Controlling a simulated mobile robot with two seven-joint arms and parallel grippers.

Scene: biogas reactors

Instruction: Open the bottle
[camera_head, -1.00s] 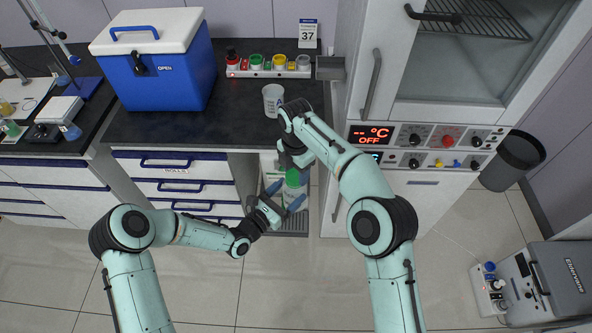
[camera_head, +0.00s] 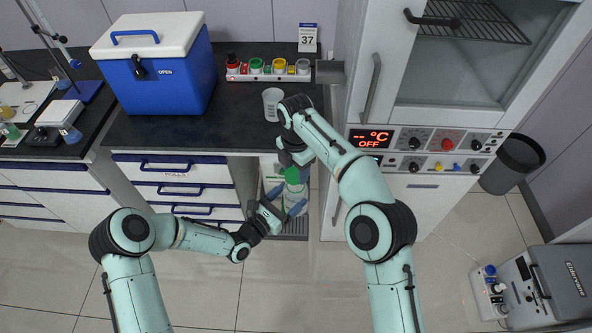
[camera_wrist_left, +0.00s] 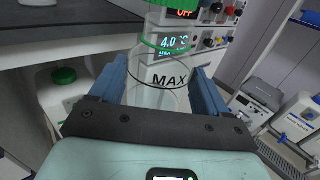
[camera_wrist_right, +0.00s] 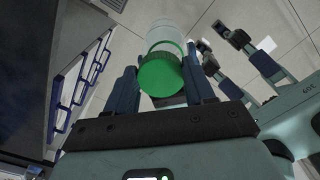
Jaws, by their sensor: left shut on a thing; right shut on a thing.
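A clear bottle (camera_head: 294,197) hangs in front of the bench opening in the head view. My left gripper (camera_head: 285,200) is shut on its body from the side. The left wrist view shows the bottle (camera_wrist_left: 155,95) with its MAX mark and a green ring around its neck. The green cap (camera_wrist_right: 160,76) is between the fingers of my right gripper (camera_wrist_right: 162,82), which is shut on it from above. In the left wrist view, the cap (camera_wrist_left: 178,5) shows above the green ring with a clear band between them. Its lower contact with the neck is unclear.
A blue cooler box (camera_head: 165,80), a white cup (camera_head: 272,103) and a rack of coloured items (camera_head: 268,68) stand on the bench. Another green-capped container (camera_wrist_left: 63,77) is in the bench opening. An oven-like cabinet (camera_head: 425,215) stands close on the right. The front floor is open.

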